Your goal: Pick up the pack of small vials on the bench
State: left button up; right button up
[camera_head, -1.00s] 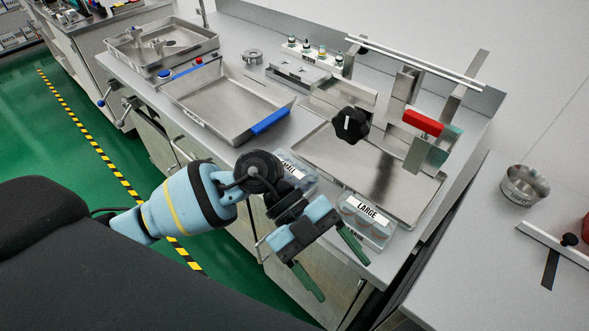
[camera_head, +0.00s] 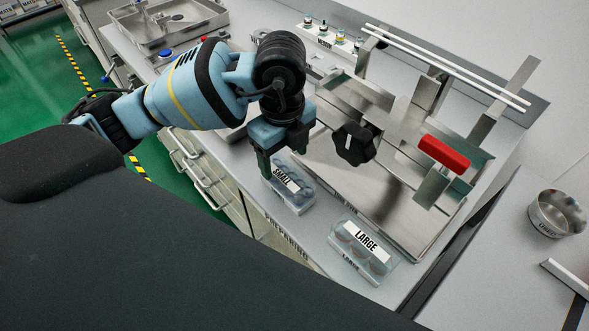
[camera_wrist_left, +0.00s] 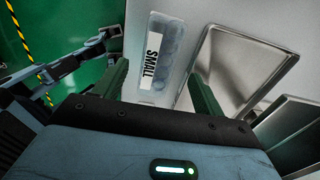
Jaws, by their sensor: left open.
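The pack of small vials (camera_head: 291,188) is a clear box with a white SMALL label, lying on the bench near its front edge. It also shows in the left wrist view (camera_wrist_left: 165,62), lengthwise ahead of the fingers. My left gripper (camera_head: 277,170) is open and above the bench, right by the pack's upper end in the head view. In the left wrist view my left gripper (camera_wrist_left: 158,80) has its green fingers on either side of the pack's near end. I cannot tell whether they touch it. My right gripper is out of view.
A pack labelled LARGE (camera_head: 363,249) lies to the right of the small pack. A steel tray (camera_head: 420,243) with a black knob (camera_head: 354,144) and a red-handled fixture (camera_head: 444,153) stands behind. A bottle rack (camera_head: 333,40) is at the back.

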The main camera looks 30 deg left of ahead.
aim_at(287, 174)
pick_arm(q)
jog(key=shift+s+f, duration=0.15)
jog(key=shift+f, duration=0.4)
jog(key=shift+s+f, duration=0.15)
jog(key=shift+f, duration=0.6)
jog(key=shift+w+f, duration=0.1)
jog(key=shift+f, duration=0.15)
jog(key=f, duration=0.3)
jog(key=shift+d+f, duration=0.25)
jog(key=shift+d, duration=0.05)
jog(key=shift+f, duration=0.6)
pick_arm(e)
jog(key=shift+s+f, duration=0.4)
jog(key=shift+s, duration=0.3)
pick_arm(q)
jog(key=shift+c, duration=0.2)
